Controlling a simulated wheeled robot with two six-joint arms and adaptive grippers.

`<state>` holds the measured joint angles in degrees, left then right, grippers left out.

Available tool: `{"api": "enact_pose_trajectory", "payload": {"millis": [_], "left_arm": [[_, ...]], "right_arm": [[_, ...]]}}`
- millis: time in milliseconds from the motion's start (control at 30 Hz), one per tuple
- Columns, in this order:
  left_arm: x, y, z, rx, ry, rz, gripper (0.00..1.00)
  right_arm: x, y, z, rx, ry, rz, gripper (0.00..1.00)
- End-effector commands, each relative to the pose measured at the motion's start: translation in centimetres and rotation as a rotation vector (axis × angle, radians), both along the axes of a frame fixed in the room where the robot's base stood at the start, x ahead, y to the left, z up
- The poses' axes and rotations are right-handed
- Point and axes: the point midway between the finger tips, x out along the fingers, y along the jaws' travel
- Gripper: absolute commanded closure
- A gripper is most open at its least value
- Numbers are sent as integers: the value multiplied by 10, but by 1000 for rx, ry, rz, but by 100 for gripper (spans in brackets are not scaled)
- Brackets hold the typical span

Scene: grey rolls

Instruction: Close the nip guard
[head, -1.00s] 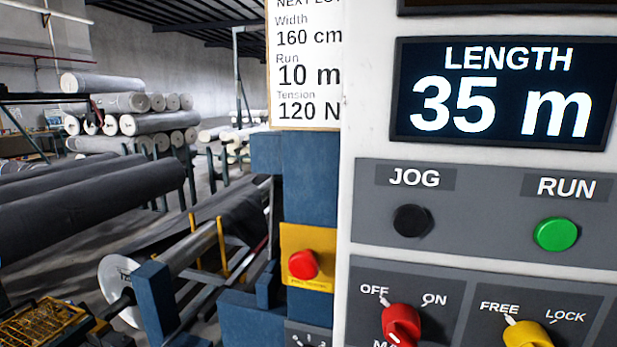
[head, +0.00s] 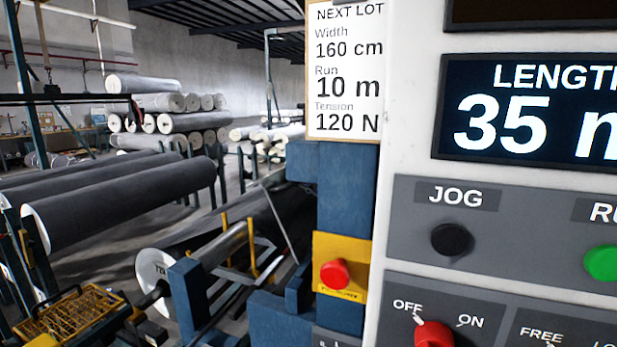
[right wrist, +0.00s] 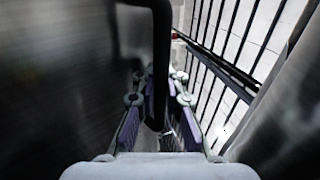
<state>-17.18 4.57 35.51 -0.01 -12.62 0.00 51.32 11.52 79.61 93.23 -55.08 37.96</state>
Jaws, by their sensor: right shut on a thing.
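A yellow mesh panel, which looks like the nip guard (head: 75,315), shows at the lower left of the head view, partly cut off by the frame. Whether it is open or shut is unclear there. In the right wrist view my right gripper (right wrist: 160,118) is shut on a dark bar, apparently a handle (right wrist: 161,50), that runs down between its purple-padded fingers. A grid of dark bars (right wrist: 232,68) shows beyond it; I cannot tell whether it belongs to the guard. Neither gripper shows in the head view.
A control panel (head: 412,110) with a length display fills the right. A red stop button (head: 334,274) sits on a blue post (head: 347,200). A white-flanged roll (head: 154,278) lies left of it. Dark rolls (head: 130,200) on racks stand farther left.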

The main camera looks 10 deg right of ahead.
Motion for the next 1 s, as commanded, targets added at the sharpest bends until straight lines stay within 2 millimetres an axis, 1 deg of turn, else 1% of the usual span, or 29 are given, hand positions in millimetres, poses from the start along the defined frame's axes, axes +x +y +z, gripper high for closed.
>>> {"api": "enact_pose_trajectory", "payload": {"millis": [33, 533, 567, 733, 1000], "left_arm": [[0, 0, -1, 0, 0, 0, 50], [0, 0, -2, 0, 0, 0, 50], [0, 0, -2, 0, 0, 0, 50], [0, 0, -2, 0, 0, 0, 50], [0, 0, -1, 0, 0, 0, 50]], "right_arm": [[1, 3, -7, -7, 8, 4, 100], [4, 5, -12, -10, 14, 4, 100], [4, 5, -12, -10, 14, 4, 89], [4, 4, -10, -8, 11, 4, 66], [3, 4, -7, -6, 8, 2, 65]]}}
